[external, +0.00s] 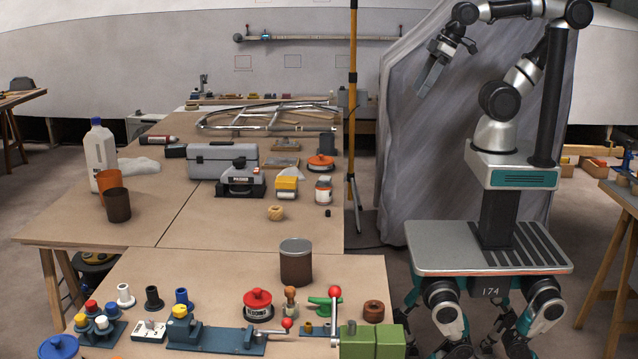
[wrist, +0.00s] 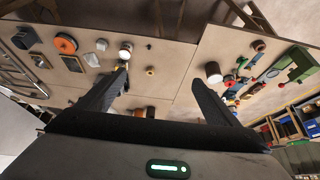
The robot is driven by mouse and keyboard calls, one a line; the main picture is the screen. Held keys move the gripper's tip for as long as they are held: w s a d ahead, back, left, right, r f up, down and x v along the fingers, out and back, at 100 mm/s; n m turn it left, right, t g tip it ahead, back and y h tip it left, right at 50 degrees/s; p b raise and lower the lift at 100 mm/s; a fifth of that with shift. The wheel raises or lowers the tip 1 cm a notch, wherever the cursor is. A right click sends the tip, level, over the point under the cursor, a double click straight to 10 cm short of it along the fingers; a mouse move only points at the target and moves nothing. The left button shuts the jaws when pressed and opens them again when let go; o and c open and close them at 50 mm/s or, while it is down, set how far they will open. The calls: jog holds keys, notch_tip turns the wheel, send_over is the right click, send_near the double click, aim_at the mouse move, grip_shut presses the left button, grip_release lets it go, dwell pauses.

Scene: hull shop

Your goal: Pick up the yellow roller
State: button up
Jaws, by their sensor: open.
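No piece is plainly a yellow roller. Small yellow parts show in the external view: a yellow knob-like piece (external: 180,311) on top of the blue fixture (external: 225,340) at the front of the near table, and a yellow piece (external: 110,308) in the small rack of coloured parts to its left. I cannot tell which of them is the roller. My gripper (external: 425,88) is raised in the air right of the tables, well away from both, its fingers pointing down and left. In the wrist view my gripper (wrist: 158,76) is open, with nothing between its fingers.
A dark brown can (external: 296,262) stands on the near table, and also shows in the wrist view (wrist: 213,73). A red-knobbed lever (external: 335,310) and a green block (external: 372,341) are at its right. A yellow pole (external: 352,90) stands between the tables and my arm.

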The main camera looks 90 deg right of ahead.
jog(key=shift+c, duration=1.2)
jog(key=g+b, duration=0.1)
jog(key=b, duration=1.4)
send_over(290, 178)
jog(key=s, duration=0.6)
notch_tip(290, 178, down, 26)
jog(key=f, duration=0.1)
jog(key=shift+m, duration=0.3)
jog(key=x, duration=0.5)
jog(key=b+x, duration=0.1)
jog(key=x, duration=0.5)
jog(key=shift+w+a+f, duration=0.2)
jog(key=shift+w, duration=0.1)
jog(key=shift+b+x, duration=0.7)
jog(key=shift+x, duration=2.3)
jog(key=shift+a, duration=0.1)
